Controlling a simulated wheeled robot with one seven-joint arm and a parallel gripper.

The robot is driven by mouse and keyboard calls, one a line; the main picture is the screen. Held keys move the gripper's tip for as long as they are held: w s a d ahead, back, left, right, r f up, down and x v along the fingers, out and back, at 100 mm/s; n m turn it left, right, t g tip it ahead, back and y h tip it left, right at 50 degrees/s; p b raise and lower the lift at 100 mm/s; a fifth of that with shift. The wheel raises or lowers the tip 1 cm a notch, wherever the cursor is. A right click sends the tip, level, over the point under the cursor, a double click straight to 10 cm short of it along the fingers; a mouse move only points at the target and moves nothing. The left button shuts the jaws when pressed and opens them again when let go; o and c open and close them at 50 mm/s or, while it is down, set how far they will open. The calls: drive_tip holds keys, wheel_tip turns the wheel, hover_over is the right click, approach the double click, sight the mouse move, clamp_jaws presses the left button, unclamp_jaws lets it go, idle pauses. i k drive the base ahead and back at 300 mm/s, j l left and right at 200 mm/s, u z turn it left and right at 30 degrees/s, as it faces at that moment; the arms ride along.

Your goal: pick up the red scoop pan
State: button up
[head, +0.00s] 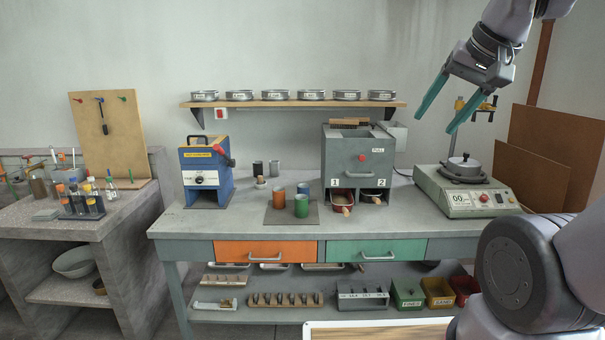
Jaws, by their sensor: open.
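The red scoop pan (339,195) sits in the opening under number 1 at the front of a grey box-shaped machine (360,152) on the bench. Its front edge and a light handle show, and the handle points toward me; the rest is hidden inside the machine. My gripper (436,124) is at the upper right with its two teal fingers apart and nothing between them. It is above and to the right of the pan, well clear of it.
A second, darker pan (374,197) sits in opening 2, right beside the red one. A scale with a lidded pot (462,167) stands to the right, below my gripper. Coloured cups (301,206) stand on a mat to the left. A shelf (290,103) of round tins hangs above.

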sight(342, 199)
drive_tip(key=j+z, duration=0.1)
drive_tip(key=z, duration=0.2)
drive_tip(key=i+j+z, duration=0.1)
drive_tip(key=z, duration=0.25)
drive_tip(key=i+j+z, duration=0.25)
drive_tip(key=j, duration=0.7)
drive_tip(key=j+z, duration=0.25)
drive_tip(key=j, duration=1.5)
